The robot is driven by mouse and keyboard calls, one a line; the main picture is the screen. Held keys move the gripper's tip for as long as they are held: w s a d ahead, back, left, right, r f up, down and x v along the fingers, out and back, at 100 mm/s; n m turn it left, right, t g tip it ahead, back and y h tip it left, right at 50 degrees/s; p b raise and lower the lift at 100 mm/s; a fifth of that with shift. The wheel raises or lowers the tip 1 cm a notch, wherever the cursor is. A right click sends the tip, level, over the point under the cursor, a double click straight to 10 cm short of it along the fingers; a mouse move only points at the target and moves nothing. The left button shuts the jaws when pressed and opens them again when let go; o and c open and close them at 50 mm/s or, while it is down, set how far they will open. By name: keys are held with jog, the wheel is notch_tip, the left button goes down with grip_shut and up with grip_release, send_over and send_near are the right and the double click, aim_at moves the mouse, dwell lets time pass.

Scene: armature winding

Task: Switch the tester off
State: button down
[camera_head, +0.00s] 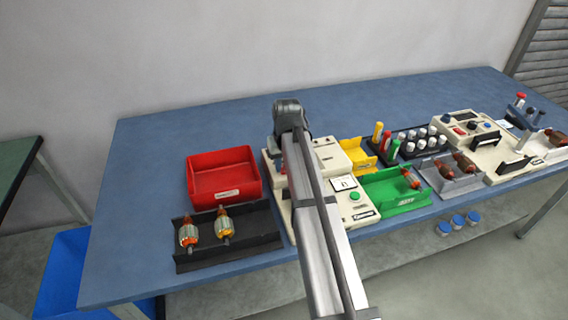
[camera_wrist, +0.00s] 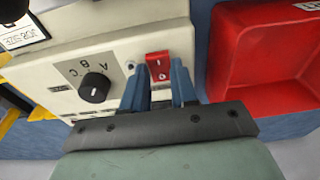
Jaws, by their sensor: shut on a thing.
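In the wrist view, a red rocker switch (camera_wrist: 158,66) with white marks sits on the panel of a cream machine (camera_wrist: 125,42). My gripper (camera_wrist: 159,82) has its two blue fingers at the switch, one on each side, and is shut on it. I cannot tell which way the rocker is tilted. A black knob (camera_wrist: 94,87) marked A, B, C is beside it. In the head view, my arm covers the gripper and much of this cream machine (camera_head: 368,213). A second cream unit (camera_head: 483,117) with a display, a red switch and a knob stands farther right.
A red bin (camera_head: 222,178) stands close left of the machine, and a black tray (camera_head: 258,241) with two armatures lies in front of it. Yellow (camera_head: 350,155) and green (camera_head: 393,192) bins crowd its right side. The blue table (camera_head: 150,160) is clear at the far left.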

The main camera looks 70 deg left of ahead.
jog(key=c, duration=0.9)
grip_release()
jog(key=shift+r, duration=0.1)
jog(key=r, duration=0.4)
jog(key=d+r, duration=0.1)
jog(key=r, duration=0.4)
jog(key=d+r, duration=0.1)
jog(key=r, duration=0.3)
jog(key=shift+r, duration=0.3)
jog(key=shift+a, duration=0.1)
